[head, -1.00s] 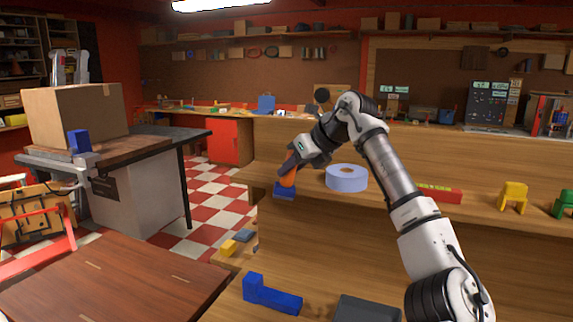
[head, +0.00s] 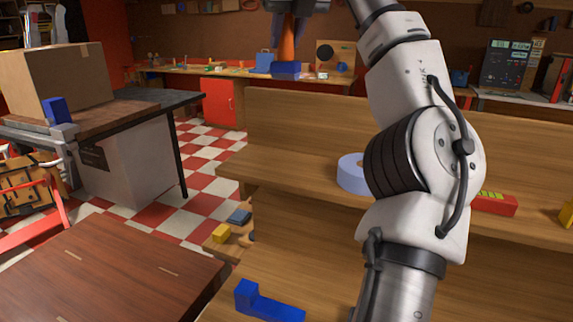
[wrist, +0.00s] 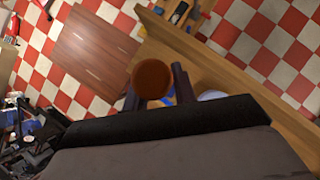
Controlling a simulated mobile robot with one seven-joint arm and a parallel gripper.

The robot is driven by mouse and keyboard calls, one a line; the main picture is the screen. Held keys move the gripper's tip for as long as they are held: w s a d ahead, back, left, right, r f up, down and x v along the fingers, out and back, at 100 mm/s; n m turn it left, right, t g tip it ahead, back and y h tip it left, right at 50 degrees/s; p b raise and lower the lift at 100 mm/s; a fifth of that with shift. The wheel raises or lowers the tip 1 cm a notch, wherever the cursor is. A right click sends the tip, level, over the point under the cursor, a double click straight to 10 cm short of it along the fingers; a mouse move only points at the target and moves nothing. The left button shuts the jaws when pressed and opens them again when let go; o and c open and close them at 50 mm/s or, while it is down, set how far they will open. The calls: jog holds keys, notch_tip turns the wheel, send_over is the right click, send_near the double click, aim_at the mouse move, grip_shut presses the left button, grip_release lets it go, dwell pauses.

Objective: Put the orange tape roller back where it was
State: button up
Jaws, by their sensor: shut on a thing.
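The orange tape roller (head: 287,42) hangs upright below my gripper (head: 288,14), high in the head view. Its orange handle is between the fingers, and a blue block-like part shows at its lower end. My gripper is shut on the handle; the top of the picture cuts off most of the gripper. In the wrist view the round orange-brown end of the roller (wrist: 152,78) sits between the two dark fingers (wrist: 155,90). The roller is held up clear of the wooden shelf (head: 285,170).
A lilac tape ring (head: 351,172) lies on the shelf, partly hidden by my arm. A red box (head: 495,203) is right of it. A blue L-shaped piece (head: 268,302) lies lower down. A cardboard box (head: 60,78) stands on the left table. The shelf's left part is bare.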

jog(key=shift+s, duration=0.1)
jog(key=shift+f, duration=9.8)
jog(key=o, duration=1.1)
jog(key=shift+c, duration=0.2)
jog(key=shift+f, duration=0.15)
jog(key=shift+d, duration=0.1)
jog(key=b+v, duration=0.3)
jog(key=v, duration=1)
jog(key=shift+r+b, duration=0.4)
